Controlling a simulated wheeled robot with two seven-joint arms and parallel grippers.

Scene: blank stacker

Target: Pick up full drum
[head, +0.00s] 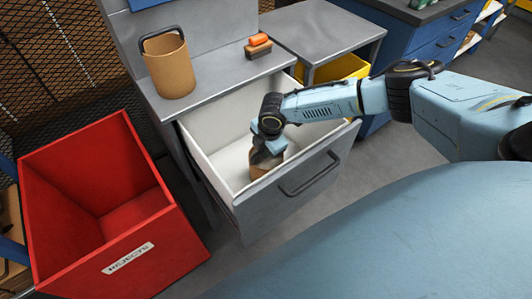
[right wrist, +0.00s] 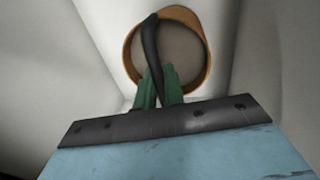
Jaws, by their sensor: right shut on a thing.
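A brown drum (head: 258,171) stands inside the open drawer (head: 222,155), near its front panel, partly hidden by my right gripper (head: 266,150). In the right wrist view this drum (right wrist: 190,45) shows from above, with an orange-brown rim, a grey-brown inside and a black handle arching over it. The green fingers of my right gripper (right wrist: 158,88) are shut on that handle. I cannot tell whether the drum touches the drawer floor. A second brown drum (head: 170,70) with a black handle stands upright on the grey bench top. My left gripper is not in view.
A red bin (head: 150,250) labelled REJECTS stands at the left, with an empty-looking inside. An orange-topped brush (head: 258,46) lies on the bench. A grey table (head: 318,30) with a yellow bin (head: 352,66) under it stands behind. The drawer walls surround the gripped drum.

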